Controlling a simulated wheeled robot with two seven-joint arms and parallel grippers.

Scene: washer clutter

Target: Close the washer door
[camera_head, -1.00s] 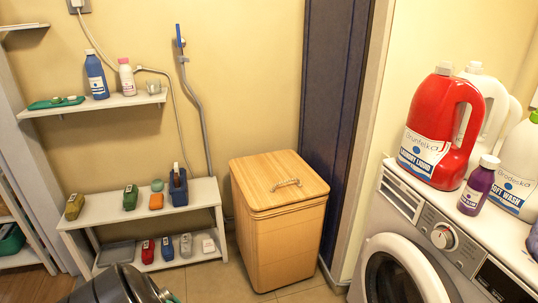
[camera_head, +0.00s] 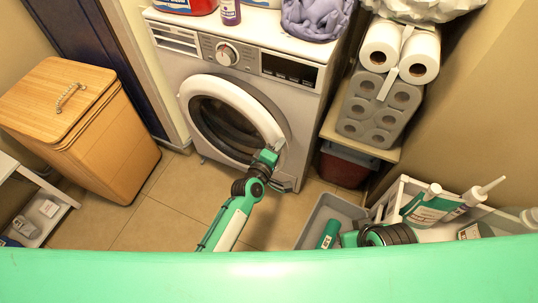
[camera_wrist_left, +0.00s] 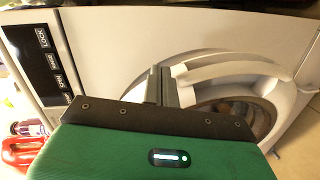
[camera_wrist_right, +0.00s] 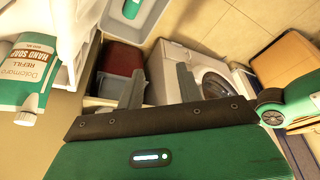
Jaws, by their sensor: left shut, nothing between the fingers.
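The washer (camera_head: 250,60) stands against the back wall. Its round door (camera_head: 196,82) has a white rim and dark glass, and lies against or very near the front; I cannot tell whether it is latched. My left gripper (camera_head: 276,149) is shut and empty at the lower right of the door rim. In the left wrist view, its fingers (camera_wrist_left: 160,85) are together beside the door's white rim (camera_wrist_left: 225,65); contact is unclear. My right gripper is low at the right in the head view, partly hidden. In the right wrist view its fingers (camera_wrist_right: 160,85) are apart and empty.
A wooden hamper (camera_head: 75,110) stands left of the washer. A shelf with paper rolls (camera_head: 400,50) and a grey pack (camera_head: 378,105) is at the right. A grey bin (camera_head: 325,215) and a white cart (camera_head: 400,190) with bottles are lower right. Floor before the washer is clear.

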